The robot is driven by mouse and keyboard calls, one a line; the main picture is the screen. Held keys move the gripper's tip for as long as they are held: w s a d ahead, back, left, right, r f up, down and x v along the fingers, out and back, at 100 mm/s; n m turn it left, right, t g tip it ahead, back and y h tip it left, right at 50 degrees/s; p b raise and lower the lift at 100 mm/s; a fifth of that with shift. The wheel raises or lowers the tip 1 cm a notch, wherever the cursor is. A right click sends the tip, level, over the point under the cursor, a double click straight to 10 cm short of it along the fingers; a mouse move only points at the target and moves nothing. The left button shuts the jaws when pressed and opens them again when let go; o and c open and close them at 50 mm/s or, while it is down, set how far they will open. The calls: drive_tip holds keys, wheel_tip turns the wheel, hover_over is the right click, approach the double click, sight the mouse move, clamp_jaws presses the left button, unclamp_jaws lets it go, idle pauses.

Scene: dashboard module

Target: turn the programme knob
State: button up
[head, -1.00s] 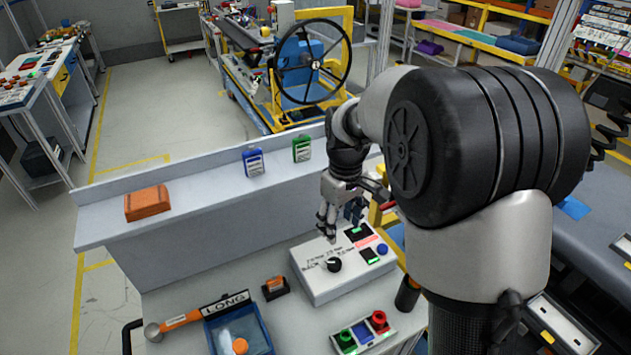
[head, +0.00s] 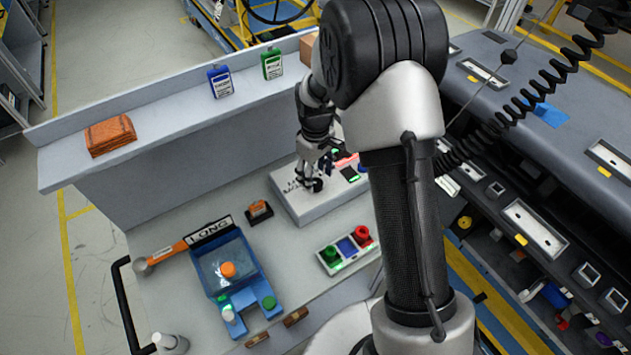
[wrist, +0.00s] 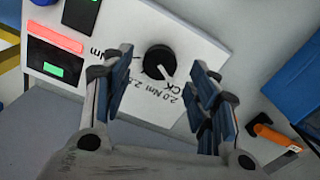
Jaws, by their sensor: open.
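The programme knob (wrist: 160,59) is round and black with a white pointer line. It stands on a white control box (head: 298,208) with printed torque markings and lit green and red panels. In the wrist view my gripper (wrist: 161,72) is open, with one blue-padded finger on each side of the knob in the picture. The fingers look apart from it, and I cannot tell how far above the box the tips are. In the head view my gripper (head: 308,180) is right at the knob (head: 316,186) and partly hides it.
A button box (head: 347,250) with green, blue and red controls lies in front of the control box. A blue tray (head: 255,258), an orange-handled tool (head: 165,255) and a small orange item (head: 259,210) lie to the left. A raised ledge (head: 175,108) runs behind.

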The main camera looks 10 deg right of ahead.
sight(316, 186)
drive_tip(key=shift+f, duration=1.45)
drive_tip(key=shift+c, duration=0.3)
drive_tip(key=c, duration=1)
drive_tip(key=shift+m, duration=0.4)
drive_tip(key=m, duration=0.3)
drive_tip(key=shift+m, duration=2)
